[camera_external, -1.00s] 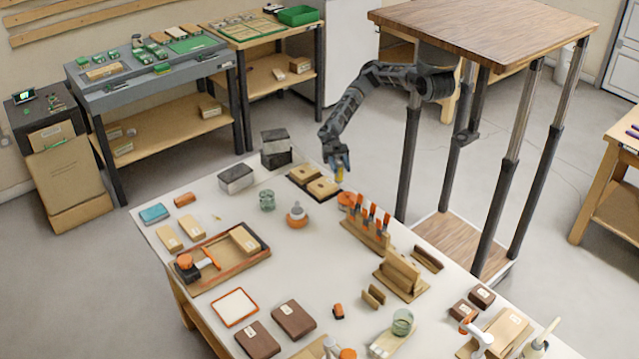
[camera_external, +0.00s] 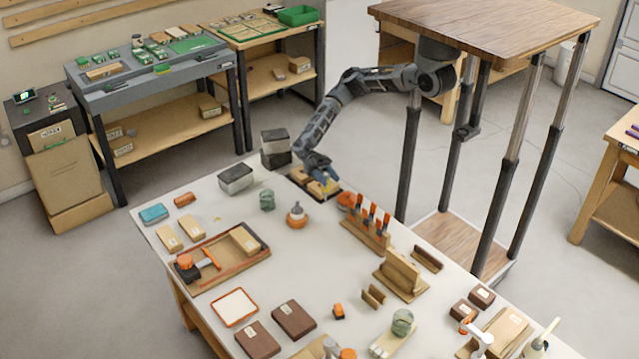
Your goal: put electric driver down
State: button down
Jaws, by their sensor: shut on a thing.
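My gripper (camera_external: 325,181) is at the far end of the white table (camera_external: 262,297), low over a dark tray (camera_external: 329,195) with tan blocks. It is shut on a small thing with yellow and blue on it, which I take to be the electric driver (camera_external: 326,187). The driver is mostly hidden by the jaws and too small to make out in detail. I cannot tell whether it touches the tray or the blocks.
An orange-and-white round-based item (camera_external: 296,215) and a green glass jar (camera_external: 267,201) stand left of the tray. An orange item (camera_external: 347,201) and a wooden rack with orange-handled tools (camera_external: 366,233) are to its right.

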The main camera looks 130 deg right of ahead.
aim_at(324, 192)
jog(key=f, duration=0.1)
jog(key=w+a+f, duration=0.1)
jog(key=f, duration=0.1)
jog(key=a+f, duration=0.1)
jog(key=f, duration=0.1)
jog(key=shift+w+f, duration=0.15)
jog(key=shift+w, duration=0.2)
jog(key=shift+f, duration=0.2)
jog(key=shift+f, duration=0.55)
jog(key=c, duration=0.7)
grip_release()
jog(key=shift+o, duration=0.2)
